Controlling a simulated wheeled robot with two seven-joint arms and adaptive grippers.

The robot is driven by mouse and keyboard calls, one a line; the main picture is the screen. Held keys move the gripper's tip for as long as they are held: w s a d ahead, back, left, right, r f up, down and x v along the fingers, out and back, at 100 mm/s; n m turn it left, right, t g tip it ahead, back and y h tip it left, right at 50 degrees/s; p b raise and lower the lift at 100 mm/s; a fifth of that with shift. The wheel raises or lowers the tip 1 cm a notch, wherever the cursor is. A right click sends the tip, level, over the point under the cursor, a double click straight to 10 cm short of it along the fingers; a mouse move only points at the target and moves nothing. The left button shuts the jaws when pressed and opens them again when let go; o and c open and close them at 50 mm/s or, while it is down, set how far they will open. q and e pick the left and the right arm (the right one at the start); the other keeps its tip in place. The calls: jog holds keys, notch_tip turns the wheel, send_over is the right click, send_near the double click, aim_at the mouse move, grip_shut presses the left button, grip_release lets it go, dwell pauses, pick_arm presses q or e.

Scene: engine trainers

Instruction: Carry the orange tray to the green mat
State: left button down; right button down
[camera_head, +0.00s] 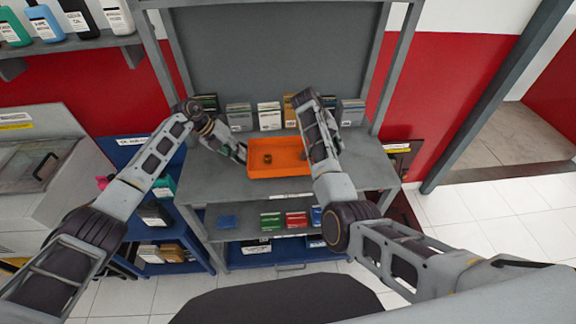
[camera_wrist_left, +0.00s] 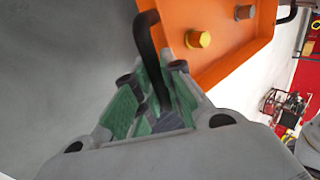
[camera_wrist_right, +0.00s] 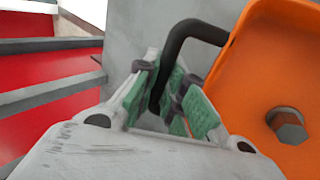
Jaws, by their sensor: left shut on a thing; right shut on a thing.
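The orange tray (camera_head: 280,171) is on or just above the grey bench top in the head view; I cannot tell if it touches. It holds a few small parts, among them a yellow-topped piece (camera_wrist_left: 198,38) and a grey hex bolt (camera_wrist_right: 288,124). My left gripper (camera_head: 240,154) is shut on the black handle (camera_wrist_left: 146,40) at the tray's left end. My right gripper (camera_wrist_right: 165,100) is shut on the black handle (camera_wrist_right: 190,32) at the other end; in the head view my right arm hides it. I see no green mat in these views.
The grey bench (camera_head: 225,182) has several small boxes (camera_head: 269,116) along its back. A lower shelf holds green, red and blue boxes (camera_head: 296,218). Bottles (camera_head: 44,22) stand on a wall shelf at top left. White floor (camera_head: 470,225) is open at the right.

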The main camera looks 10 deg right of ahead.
pick_arm(q)
jog(key=shift+d+f, duration=0.1)
pick_arm(e)
jog(key=shift+f, duration=0.1)
